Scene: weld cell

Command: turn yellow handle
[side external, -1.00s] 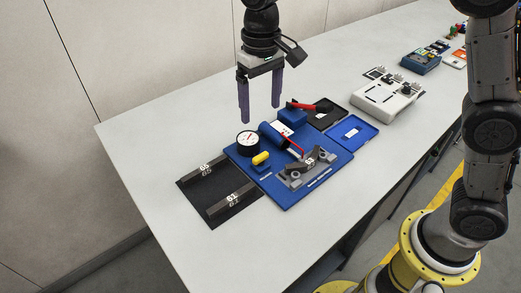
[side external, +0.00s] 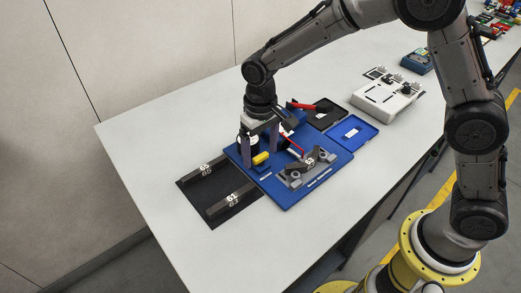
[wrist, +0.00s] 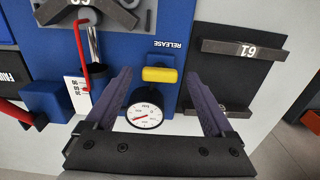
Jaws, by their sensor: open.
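The yellow handle (side external: 261,158) sits on the blue fixture board (side external: 310,193), near its left edge. In the wrist view the yellow handle (wrist: 160,75) lies crosswise above the round gauge (wrist: 145,112), below the word RELEASE. My gripper (side external: 246,165) is low over the board, right by the handle. In the wrist view my open gripper (wrist: 160,85) has one finger on each side of the handle, with gaps between. Nothing is held. My gripper partly hides the gauge in the side view.
A red lever (wrist: 84,55) stands beside the handle. A grey clamp part (side external: 308,168) sits on the board. A black mat (side external: 225,193) with two dark numbered bars lies left. A blue tray (side external: 352,133) and a white box (side external: 387,97) are to the right. The front left table is clear.

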